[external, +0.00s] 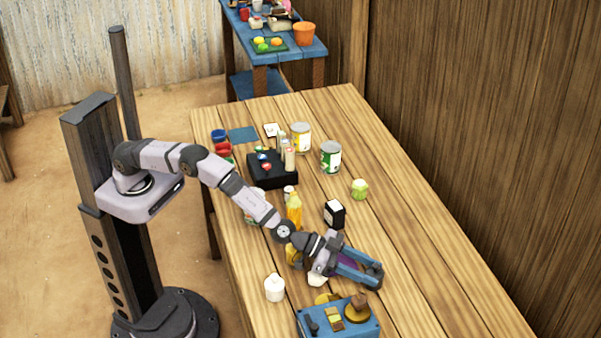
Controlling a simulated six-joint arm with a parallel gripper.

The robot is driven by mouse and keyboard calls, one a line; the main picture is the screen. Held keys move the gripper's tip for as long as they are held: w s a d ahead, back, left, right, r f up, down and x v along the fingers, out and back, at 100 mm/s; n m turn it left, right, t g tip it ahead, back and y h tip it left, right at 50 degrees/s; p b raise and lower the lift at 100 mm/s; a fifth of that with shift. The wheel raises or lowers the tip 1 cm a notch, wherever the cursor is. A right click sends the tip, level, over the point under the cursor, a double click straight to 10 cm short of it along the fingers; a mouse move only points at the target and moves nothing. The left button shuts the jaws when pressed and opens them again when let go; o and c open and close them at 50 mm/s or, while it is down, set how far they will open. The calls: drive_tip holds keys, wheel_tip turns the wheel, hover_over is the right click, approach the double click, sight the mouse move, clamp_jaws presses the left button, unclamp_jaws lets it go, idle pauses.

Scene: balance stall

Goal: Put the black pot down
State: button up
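My gripper (374,275) is low over the near right part of the wooden table, with its blue fingers pointing right. Something dark shows between the fingers, but I cannot tell whether it is a held thing or part of the gripper. A small black container (334,214) with a white face stands on the table behind my gripper, apart from it. I cannot tell whether it is the black pot; no other clear black pot shows. A white object (317,279) is partly hidden under my gripper.
A blue balance (340,320) with brass pans stands in front of my gripper. A white pot (274,288) is to its left. A yellow bottle (295,212), a black box (265,178), cans (330,158) and a green item (359,189) stand farther back. The table's right side (430,235) is clear.

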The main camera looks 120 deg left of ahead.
sight(369, 271)
drive_tip(key=shift+r, duration=0.1)
drive_tip(key=c, duration=0.5)
drive_tip(key=shift+o, duration=0.2)
wheel_tip(369, 271, up, 10)
drive_tip(key=p, duration=0.5)
